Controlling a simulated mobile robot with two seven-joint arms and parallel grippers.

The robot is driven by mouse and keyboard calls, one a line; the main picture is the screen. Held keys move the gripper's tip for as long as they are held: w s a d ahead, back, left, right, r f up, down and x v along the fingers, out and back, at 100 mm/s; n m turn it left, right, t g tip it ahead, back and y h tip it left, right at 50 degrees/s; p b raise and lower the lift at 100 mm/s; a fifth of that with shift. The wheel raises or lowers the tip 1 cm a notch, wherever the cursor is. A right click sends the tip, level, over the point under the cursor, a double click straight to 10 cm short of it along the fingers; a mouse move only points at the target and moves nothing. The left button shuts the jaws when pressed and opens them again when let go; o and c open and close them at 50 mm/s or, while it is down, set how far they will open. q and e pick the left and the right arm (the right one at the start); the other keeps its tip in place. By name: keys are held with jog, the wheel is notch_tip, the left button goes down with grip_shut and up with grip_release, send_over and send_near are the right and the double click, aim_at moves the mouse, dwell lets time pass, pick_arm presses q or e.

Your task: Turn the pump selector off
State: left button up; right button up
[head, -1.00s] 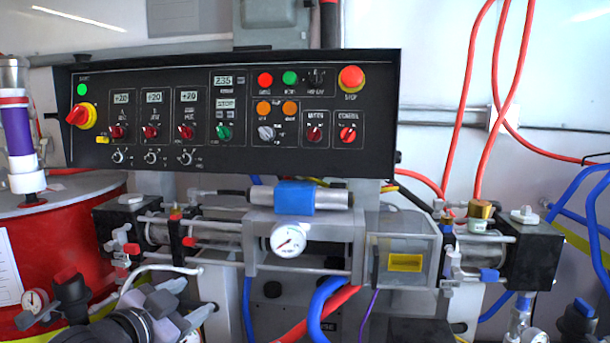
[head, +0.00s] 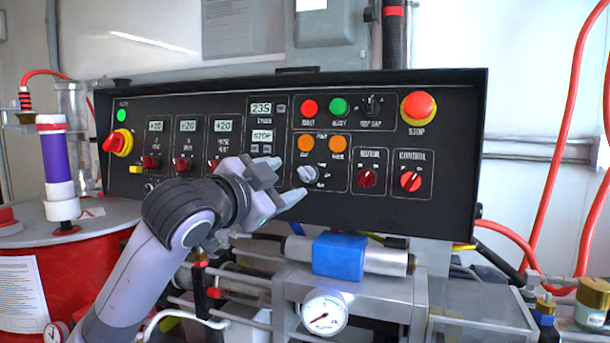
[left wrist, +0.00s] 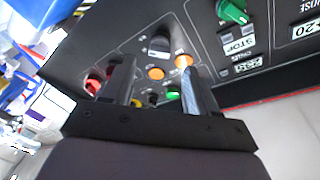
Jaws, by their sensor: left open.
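The pump selector (head: 308,174) is a grey-white rotary knob below two orange lamps on the black control panel (head: 455,150). In the left wrist view the selector (left wrist: 159,44) shows beyond and between the fingertips, with the picture turned over. My left gripper (head: 290,178) is open, its fingers pointing right toward the selector, just left of it in the head view. In the left wrist view the left gripper (left wrist: 157,66) has nothing between its fingers. Whether a finger touches the knob cannot be told. My right gripper is not in view.
A red motor knob (head: 367,177), a red control knob (head: 411,181) and a red stop button (head: 418,108) lie right of the selector. A blue-banded cylinder (head: 340,255) and a gauge (head: 325,311) sit below the panel. A red drum (head: 85,265) stands at left.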

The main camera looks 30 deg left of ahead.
aim_at(303, 175)
pick_arm(q)
jog(key=shift+w+a, duration=0.1)
jog(key=shift+w, duration=2.55)
jog(key=c, duration=1.1)
